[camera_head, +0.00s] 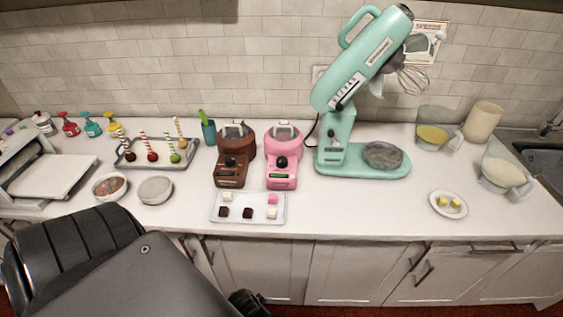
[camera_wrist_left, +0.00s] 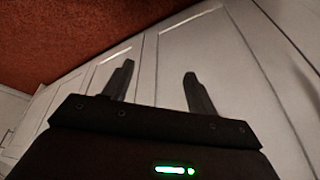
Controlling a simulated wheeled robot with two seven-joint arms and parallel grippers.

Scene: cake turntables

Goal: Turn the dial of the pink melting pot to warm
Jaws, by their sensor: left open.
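The pink melting pot (camera_head: 283,143) stands on the counter, left of the mint stand mixer and beside a brown melting pot (camera_head: 236,150). Its round black dial (camera_head: 282,162) is on the front, above a small label with green on it; the setting is too small to read. My left arm comes in at the lower left of the head view, low in front of the counter. In the left wrist view my left gripper (camera_wrist_left: 158,78) is open and empty, facing the white cabinet fronts, apart from the pot. My right gripper is not in view.
A white tray (camera_head: 222,216) of small sweets lies in front of both pots. The mint mixer (camera_head: 345,130) stands close on the right. Bowls and a cake-pop tray (camera_head: 185,158) are on the left. The counter's front strip right of the sweets tray is clear.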

